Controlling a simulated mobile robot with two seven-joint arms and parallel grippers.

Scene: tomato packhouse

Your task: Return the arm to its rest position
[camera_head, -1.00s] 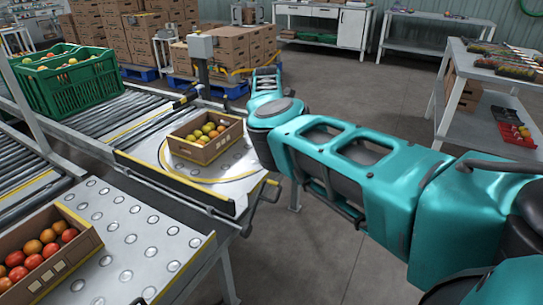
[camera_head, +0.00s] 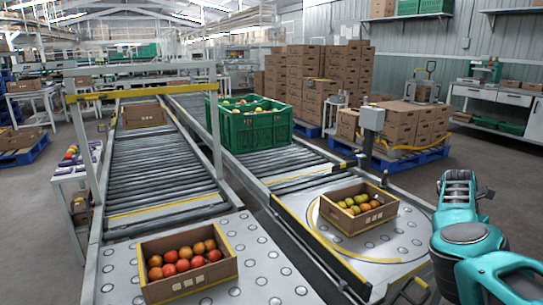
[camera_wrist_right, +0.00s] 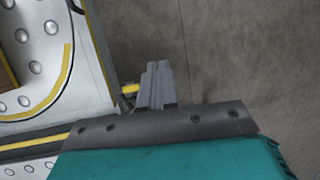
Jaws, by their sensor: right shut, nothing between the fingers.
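My right arm (camera_head: 472,238), teal with grey joints, reaches in at the right edge of the head view, just right of the conveyor's round turning plate. Its fingers cannot be made out clearly there. In the right wrist view my right gripper (camera_wrist_right: 155,78) shows its two grey fingers together, empty, above the grey floor. The plate's edge with its yellow stripe lies to their left, apart from them as far as the view shows. My left gripper and arm are not in view.
A carton of yellow-green tomatoes (camera_head: 334,214) sits on the turning plate (camera_head: 388,242). A carton of red tomatoes (camera_head: 190,284) is on the near ball table (camera_head: 262,262). A green crate (camera_head: 262,130) stands on the rollers.

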